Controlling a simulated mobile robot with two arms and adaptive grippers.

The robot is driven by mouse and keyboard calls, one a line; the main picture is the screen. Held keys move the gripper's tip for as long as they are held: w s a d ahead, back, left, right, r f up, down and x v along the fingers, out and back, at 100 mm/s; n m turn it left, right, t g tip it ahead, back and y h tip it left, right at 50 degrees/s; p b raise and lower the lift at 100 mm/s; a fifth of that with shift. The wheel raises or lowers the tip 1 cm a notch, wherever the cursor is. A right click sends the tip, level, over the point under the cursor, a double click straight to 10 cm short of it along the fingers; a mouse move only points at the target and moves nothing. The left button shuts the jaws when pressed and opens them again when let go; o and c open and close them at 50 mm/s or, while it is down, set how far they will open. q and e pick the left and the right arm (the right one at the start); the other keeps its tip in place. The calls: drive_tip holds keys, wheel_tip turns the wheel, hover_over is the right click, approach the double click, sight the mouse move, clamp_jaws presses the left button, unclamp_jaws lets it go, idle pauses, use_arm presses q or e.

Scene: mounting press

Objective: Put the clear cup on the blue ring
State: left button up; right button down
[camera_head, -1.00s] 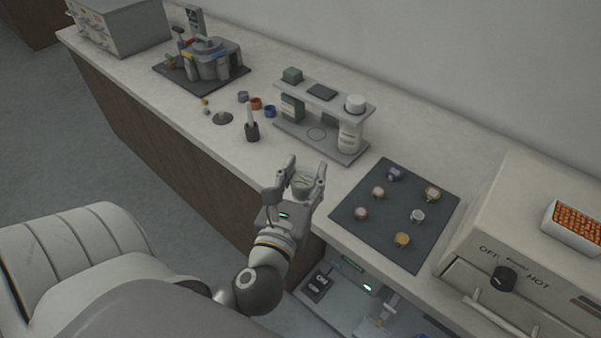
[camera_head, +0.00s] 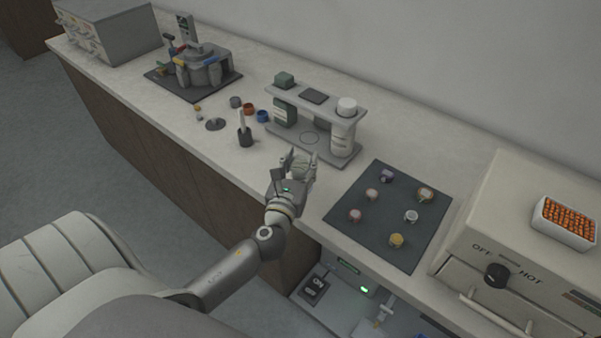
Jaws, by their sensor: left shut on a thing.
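My left gripper (camera_head: 299,161) is shut on the clear cup (camera_head: 300,164), near the counter's front edge, in front of the two-level shelf stand. The fingers hide much of the cup, and I cannot tell how it is tilted. The blue ring (camera_head: 262,116) lies on the counter, up and left of the gripper and apart from it, left of the stand. An orange ring (camera_head: 249,109) and a grey ring (camera_head: 235,102) lie in a row beside it. My right gripper is out of view.
A dark holder with an upright handle (camera_head: 244,135) stands between the gripper and the rings. The shelf stand (camera_head: 351,152) is just behind the gripper. A dark mat (camera_head: 376,235) with several small jars lies to the right. A press machine (camera_head: 205,70) stands at the back left.

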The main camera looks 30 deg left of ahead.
sight(300, 173)
use_arm(q)
drive_tip(key=f, duration=0.3)
drive_tip(key=shift+w+a+b, duration=0.2)
drive_tip(key=shift+b, duration=0.2)
drive_tip(key=shift+f, duration=0.55)
drive_tip(key=o, duration=1)
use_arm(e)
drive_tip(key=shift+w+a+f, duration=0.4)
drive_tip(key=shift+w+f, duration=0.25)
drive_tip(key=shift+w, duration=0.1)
use_arm(q)
drive_tip(key=shift+r, duration=0.1)
